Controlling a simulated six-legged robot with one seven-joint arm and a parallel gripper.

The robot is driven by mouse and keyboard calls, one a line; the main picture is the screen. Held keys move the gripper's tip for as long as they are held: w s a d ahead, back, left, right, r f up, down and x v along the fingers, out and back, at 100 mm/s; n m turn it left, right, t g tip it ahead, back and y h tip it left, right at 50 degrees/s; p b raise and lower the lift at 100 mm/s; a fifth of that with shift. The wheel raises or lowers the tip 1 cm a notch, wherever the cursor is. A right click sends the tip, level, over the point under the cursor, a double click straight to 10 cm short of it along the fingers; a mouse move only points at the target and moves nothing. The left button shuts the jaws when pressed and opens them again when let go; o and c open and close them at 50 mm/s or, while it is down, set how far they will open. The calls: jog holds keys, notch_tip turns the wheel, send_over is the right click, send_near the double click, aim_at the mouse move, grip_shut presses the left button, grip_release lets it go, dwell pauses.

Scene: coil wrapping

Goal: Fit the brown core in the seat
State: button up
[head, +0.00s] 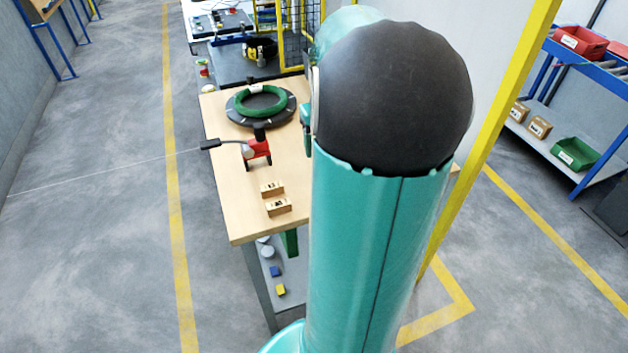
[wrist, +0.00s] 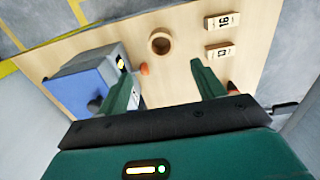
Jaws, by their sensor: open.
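A round brown piece with a hollow middle (wrist: 161,43) stands on the wooden table in the wrist view. It looks like the brown core, but I cannot tell whether it is the core or the seat. My gripper (wrist: 160,67) is open, with its two green fingers wide apart. The brown piece shows beyond the fingertips, between them in the picture, and nothing is held. I cannot make out a separate seat. In the head view my own arm hides my gripper and the right part of the table.
The wooden table (head: 238,208) bears a green coil (head: 261,101) on a dark turntable (head: 237,117), a red handled device (head: 257,150) and two numbered wooden blocks (head: 272,188). A blue-and-grey box (wrist: 75,88) stands near my left finger. A small orange thing (wrist: 144,69) lies beside it.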

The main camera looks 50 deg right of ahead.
notch_tip(320, 180, down, 9)
jog(key=shift+d+r, duration=0.15)
jog(key=shift+r, duration=0.05)
jog(key=shift+w+f, duration=0.2)
jog(key=shift+f, duration=2.4)
jog(key=c, duration=1.1)
